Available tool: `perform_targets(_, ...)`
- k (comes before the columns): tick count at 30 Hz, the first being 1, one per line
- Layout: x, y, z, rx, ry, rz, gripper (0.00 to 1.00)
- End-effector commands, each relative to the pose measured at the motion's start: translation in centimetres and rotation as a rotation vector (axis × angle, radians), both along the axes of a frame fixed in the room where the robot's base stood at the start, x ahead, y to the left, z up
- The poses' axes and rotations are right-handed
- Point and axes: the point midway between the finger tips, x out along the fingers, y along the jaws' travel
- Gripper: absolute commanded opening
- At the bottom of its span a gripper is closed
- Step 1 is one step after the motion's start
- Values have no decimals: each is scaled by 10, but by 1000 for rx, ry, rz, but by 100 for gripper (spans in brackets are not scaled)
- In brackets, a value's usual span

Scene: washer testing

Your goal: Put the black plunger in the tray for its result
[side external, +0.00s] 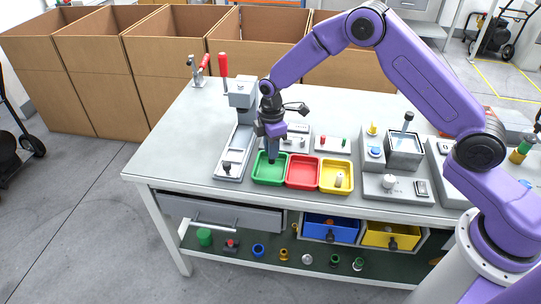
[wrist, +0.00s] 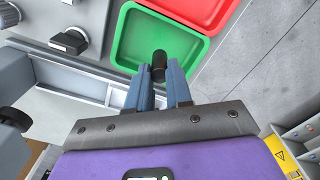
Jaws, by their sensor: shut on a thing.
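The black plunger (wrist: 158,66) is a small dark cylinder between my fingertips in the wrist view. My gripper (wrist: 160,84) is shut on it. The green tray (wrist: 128,52) lies under the plunger in the wrist view. In the side view my gripper (side external: 271,155) points down over the green tray (side external: 262,181), at its back part. The red tray (side external: 302,172) is beside it, then the yellow tray (side external: 328,186), which holds a small pale piece (side external: 338,180). I cannot tell how high the plunger is above the green tray's floor.
A grey press stand (side external: 241,95) with a red-handled lever stands left of my gripper, with a black-knobbed fixture (side external: 227,168) in front. Grey test devices (side external: 404,150) stand to the right. The left end of the bench (side external: 165,150) is clear.

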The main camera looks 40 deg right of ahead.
Motion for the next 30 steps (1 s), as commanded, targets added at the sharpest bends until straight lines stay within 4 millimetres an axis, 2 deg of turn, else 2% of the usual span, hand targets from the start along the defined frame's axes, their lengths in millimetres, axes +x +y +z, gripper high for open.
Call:
perform_targets(6,3,1,-28,-1,2,0,0)
perform_targets(9,3,1,-34,0,1,0,0)
perform_targets(21,3,1,-38,0,1,0,0)
perform_targets(22,3,1,-38,0,0,0,26)
perform_targets(24,3,1,-37,0,0,0,45)
perform_targets(30,3,1,-37,0,0,0,45)
